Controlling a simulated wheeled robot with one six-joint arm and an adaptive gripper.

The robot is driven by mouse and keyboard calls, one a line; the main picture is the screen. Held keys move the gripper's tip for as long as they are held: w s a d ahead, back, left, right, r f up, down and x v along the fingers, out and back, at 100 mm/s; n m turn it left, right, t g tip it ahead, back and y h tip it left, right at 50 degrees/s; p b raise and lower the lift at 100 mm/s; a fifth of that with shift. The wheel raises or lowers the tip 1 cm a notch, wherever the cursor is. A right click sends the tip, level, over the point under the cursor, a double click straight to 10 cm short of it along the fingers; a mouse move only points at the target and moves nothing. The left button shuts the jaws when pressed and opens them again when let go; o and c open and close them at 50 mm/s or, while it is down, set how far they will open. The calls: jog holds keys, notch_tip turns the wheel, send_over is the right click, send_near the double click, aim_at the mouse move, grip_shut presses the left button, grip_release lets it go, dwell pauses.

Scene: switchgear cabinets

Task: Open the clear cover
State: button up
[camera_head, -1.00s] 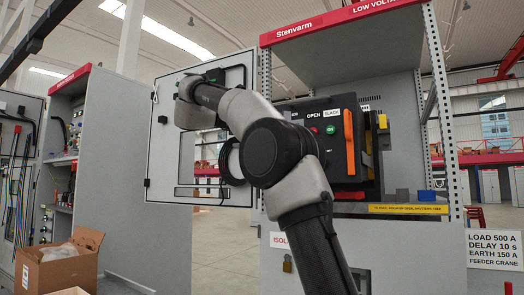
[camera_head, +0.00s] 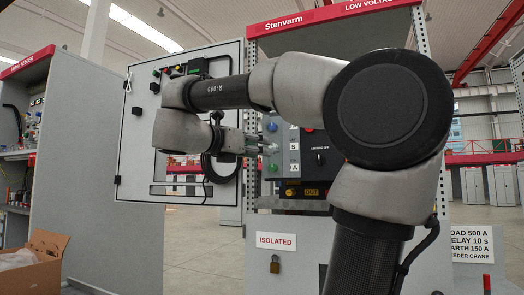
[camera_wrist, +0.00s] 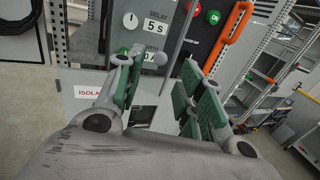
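A relay panel with white windows shows in the wrist view, including a "DELAY" label (camera_wrist: 155,22) reading 5 S. It also shows in the head view (camera_head: 293,150), partly behind my arm. The clear cover itself is hard to make out; a thin grey slanted strip (camera_wrist: 183,35) in front of the panel may be its edge, but I cannot tell. My gripper (camera_wrist: 156,85) has its two green-padded fingers apart in front of the panel's lower part, with nothing clearly held between them. In the head view my gripper (camera_head: 268,149) points right, close to the panel; contact is unclear.
An orange handle (camera_wrist: 235,22) and red and green buttons (camera_wrist: 212,17) are right of the panel. The open cabinet door (camera_head: 140,150) stands at left. A padlock (camera_head: 275,264) hangs below an "ISOLATED" sign (camera_head: 276,241). A cardboard box (camera_head: 38,262) stands at lower left.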

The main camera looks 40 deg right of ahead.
aim_at(272, 143)
jog(key=d, duration=0.5)
jog(key=shift+w+d, duration=0.2)
jog(key=shift+d, duration=0.2)
grip_shut()
